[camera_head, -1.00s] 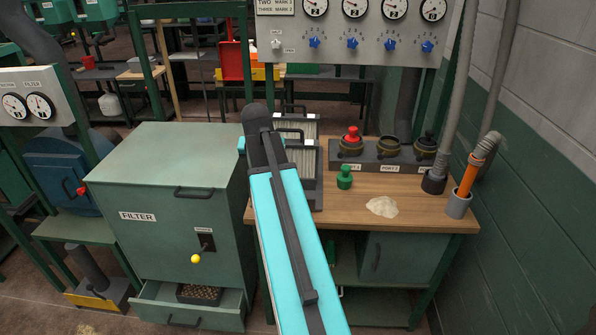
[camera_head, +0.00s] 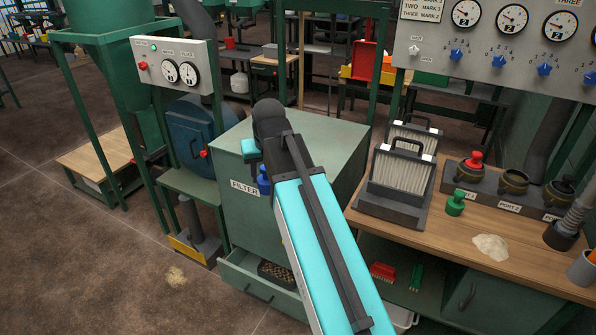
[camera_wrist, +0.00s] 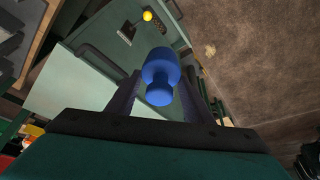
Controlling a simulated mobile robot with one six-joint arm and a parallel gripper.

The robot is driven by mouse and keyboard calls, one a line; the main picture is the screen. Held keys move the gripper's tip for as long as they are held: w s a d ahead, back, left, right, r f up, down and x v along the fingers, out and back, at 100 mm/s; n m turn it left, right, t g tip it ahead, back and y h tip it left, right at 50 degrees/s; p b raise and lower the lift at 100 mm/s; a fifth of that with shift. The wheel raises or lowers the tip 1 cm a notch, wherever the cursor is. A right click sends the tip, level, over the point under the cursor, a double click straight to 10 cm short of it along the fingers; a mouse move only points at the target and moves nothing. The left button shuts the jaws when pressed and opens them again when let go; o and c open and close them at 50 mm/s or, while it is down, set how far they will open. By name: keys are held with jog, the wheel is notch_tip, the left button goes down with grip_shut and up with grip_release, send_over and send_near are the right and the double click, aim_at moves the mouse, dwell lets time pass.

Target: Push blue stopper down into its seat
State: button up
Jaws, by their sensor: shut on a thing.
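The blue stopper (camera_wrist: 160,72) is held upright in the picture between the two dark fingers of my gripper (camera_wrist: 160,86) in the wrist view. In the head view, a small part of the blue stopper (camera_head: 264,181) shows beside my arm, in front of the green filter cabinet (camera_head: 320,140). My fingers are hidden there behind my arm. The middle port (camera_head: 514,181) shows a brass-coloured collar with no stopper on top.
A green stopper (camera_head: 455,203) and a pale powder heap (camera_head: 491,247) lie on the wooden bench (camera_head: 440,235). Filter panels (camera_head: 402,176) stand at its left. A drawer (camera_head: 258,283) is open low on the cabinet. Floor left of it is mostly clear.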

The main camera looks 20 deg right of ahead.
jog(key=shift+n, duration=0.7)
jog(key=a, duration=0.5)
jog(key=shift+r, duration=0.3)
jog(key=shift+a, duration=0.1)
